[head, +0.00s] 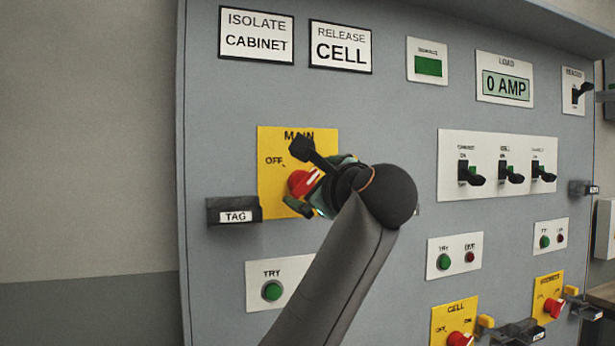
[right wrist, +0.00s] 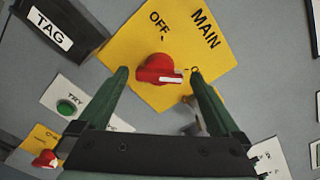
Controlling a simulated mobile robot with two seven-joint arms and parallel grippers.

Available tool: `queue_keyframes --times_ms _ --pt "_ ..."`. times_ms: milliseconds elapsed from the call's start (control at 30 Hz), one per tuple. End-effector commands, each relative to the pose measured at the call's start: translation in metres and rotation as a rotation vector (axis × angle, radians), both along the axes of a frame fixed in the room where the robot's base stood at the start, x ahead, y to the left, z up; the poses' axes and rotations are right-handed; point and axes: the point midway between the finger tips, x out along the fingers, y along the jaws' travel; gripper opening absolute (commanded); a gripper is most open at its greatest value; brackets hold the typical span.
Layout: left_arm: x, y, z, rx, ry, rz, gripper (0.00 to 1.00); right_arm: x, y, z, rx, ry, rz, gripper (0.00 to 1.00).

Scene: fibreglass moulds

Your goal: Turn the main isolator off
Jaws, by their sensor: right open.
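The main isolator is a red rotary knob (head: 301,183) on a yellow plate (head: 268,147) marked MAIN, with OFF at its upper left. In the right wrist view the knob (right wrist: 157,69) lies between the two green fingertips of my right gripper (right wrist: 158,73), with gaps to both. The gripper (head: 316,186) is open, in front of the plate in the head view. The knob's white mark points away from OFF, toward a label half hidden by a finger. The plate's right part is hidden by my arm in the head view. My left gripper is not in view.
A black TAG holder (head: 232,212) juts out left of the plate. A green TRY button (head: 271,290) sits below. Black toggle switches (head: 505,172) and yellow plates with red knobs, including CELL (head: 460,338), are to the right. The load display (head: 505,86) reads 0 AMP.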

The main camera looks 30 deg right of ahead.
Motion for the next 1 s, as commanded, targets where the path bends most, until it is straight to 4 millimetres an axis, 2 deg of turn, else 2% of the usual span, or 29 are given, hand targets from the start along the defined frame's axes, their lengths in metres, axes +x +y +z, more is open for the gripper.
queue_keyframes --times_ms 167,467,1000 --pt "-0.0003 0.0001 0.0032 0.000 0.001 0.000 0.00 0.0124 -0.0031 -0.0002 0.000 0.001 0.000 1.00" --pt "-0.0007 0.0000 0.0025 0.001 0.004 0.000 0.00 0.0139 -0.0035 -0.0006 -0.001 0.001 -0.001 0.99" --pt "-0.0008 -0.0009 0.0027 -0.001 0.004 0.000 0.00 0.0134 -0.0033 -0.0004 -0.001 0.000 0.000 0.38"
